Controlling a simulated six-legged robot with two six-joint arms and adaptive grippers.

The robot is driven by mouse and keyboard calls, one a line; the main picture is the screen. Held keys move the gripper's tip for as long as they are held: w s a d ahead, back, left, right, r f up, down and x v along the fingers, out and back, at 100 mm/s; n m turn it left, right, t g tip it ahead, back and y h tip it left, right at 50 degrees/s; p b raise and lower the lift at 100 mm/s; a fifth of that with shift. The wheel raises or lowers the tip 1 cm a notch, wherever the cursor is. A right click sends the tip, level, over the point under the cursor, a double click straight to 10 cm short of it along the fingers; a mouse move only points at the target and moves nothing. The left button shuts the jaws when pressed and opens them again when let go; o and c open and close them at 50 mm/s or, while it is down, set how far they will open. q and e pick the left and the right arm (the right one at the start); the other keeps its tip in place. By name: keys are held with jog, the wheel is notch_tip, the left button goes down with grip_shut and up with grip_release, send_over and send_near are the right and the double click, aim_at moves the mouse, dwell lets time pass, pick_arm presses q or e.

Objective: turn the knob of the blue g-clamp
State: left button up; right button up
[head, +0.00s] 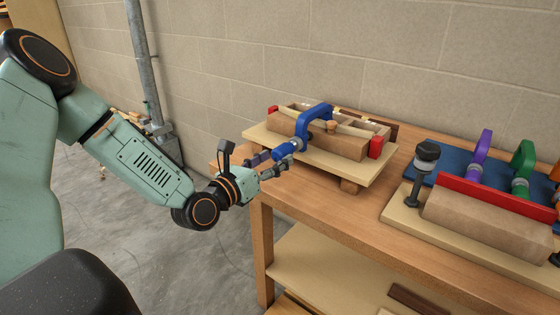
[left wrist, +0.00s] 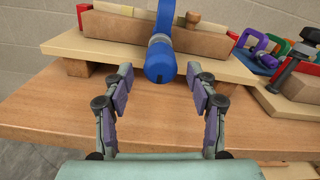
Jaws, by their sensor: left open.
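The blue g-clamp (head: 313,121) sits over the wooden block assembly on a raised board on the bench. Its blue cylindrical knob (head: 284,151) points toward my left gripper. My left gripper (head: 273,160) is open close to the knob in the head view. In the left wrist view, the blue g-clamp's knob (left wrist: 160,64) stands ahead, centred between the two open fingers (left wrist: 160,88) and slightly beyond their tips. Nothing is between the fingers. My right gripper does not show.
The wooden workbench (head: 290,189) carries the raised board (head: 345,176) with a red block (head: 376,147). To the right, purple (head: 481,151) and green (head: 523,160) clamps stand on a blue mat behind a red bar and brown block. A wall is behind.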

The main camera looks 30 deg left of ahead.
pick_arm(q)
jog(key=shift+w+d, duration=0.2)
jog(key=shift+w, duration=0.25)
jog(key=shift+w+a+b, duration=0.1)
jog(key=shift+w+b, duration=0.3)
jog(key=shift+w, duration=0.5)
jog(key=shift+c, duration=0.4)
jog(key=c, duration=1.1)
